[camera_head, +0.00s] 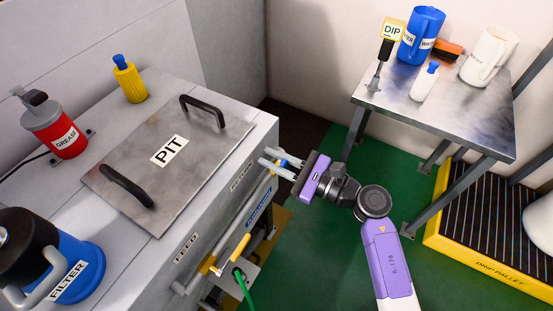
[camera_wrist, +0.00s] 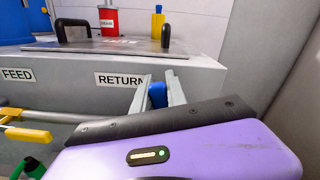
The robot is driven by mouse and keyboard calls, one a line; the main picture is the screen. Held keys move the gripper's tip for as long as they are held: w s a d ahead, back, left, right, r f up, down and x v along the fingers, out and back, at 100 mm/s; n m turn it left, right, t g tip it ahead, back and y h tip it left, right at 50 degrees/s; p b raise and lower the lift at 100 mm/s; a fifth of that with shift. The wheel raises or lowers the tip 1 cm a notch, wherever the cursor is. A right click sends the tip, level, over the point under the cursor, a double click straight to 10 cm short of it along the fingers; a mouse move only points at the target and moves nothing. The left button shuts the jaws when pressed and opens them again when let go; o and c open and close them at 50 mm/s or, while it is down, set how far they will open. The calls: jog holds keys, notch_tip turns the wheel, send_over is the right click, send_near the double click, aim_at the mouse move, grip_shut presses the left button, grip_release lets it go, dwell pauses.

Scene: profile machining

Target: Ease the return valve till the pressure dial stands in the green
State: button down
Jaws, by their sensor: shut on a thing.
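My gripper (camera_head: 272,159) reaches the side of the grey cabinet, just below and right of the RETURN label (camera_head: 242,175). In the wrist view its two fingers (camera_wrist: 159,86) are shut on a small blue handle (camera_wrist: 157,96), beside the RETURN label (camera_wrist: 120,80). The handle is taken to be the return valve; a bit of its blue (camera_head: 283,163) shows between the fingers in the head view. The valve's body and its pipe joint are mostly hidden by my gripper. No pressure dial can be made out in either view.
A yellow lever (camera_head: 241,247) sits on pipes near the FEED label (camera_head: 186,248), with a green hose (camera_head: 243,284) below. The PIT lid (camera_head: 168,150) lies on the cabinet. A metal table (camera_head: 455,110) stands right, above a yellow-edged drip pallet (camera_head: 480,261). Green floor lies between.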

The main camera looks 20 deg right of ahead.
jog(key=shift+s+a+f+n+b, duration=0.45)
jog(key=shift+n+b, duration=0.25)
jog(key=shift+n, duration=0.2)
jog(key=shift+r, duration=0.15)
jog(key=c, duration=1.3)
grip_release()
jog(key=shift+c, duration=0.2)
jog(key=v, duration=0.7)
jog(key=shift+s+d, duration=0.25)
